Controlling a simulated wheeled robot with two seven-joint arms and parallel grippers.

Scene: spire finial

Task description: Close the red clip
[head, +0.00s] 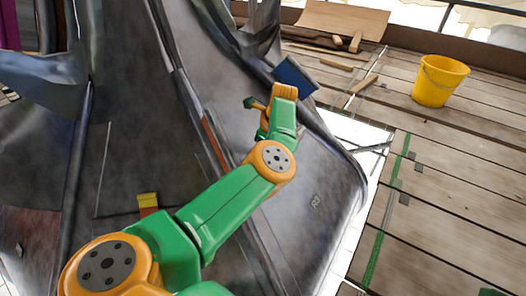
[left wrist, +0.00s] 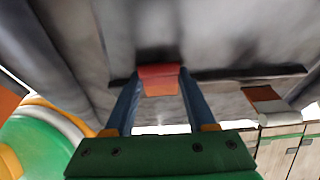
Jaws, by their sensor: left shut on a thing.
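The red clip (left wrist: 160,71) shows in the left wrist view, at the middle of the grey metal surface, with a paler front face. My left gripper (left wrist: 158,82) has its two blue fingers on either side of the clip, and it is shut on it. A dark bar (left wrist: 250,76) runs across the surface behind the fingertips. In the head view my green and orange left arm reaches up from the lower left over the grey sheeting. I cannot make out the clip there. My right gripper is not in view.
Dark grey metal sheeting (head: 130,165) fills the left and middle of the head view. A yellow bucket (head: 437,82) stands on the wooden planks (head: 460,165) at the right. Loose boards (head: 342,20) lie at the back. A bright gap separates sheeting and planks.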

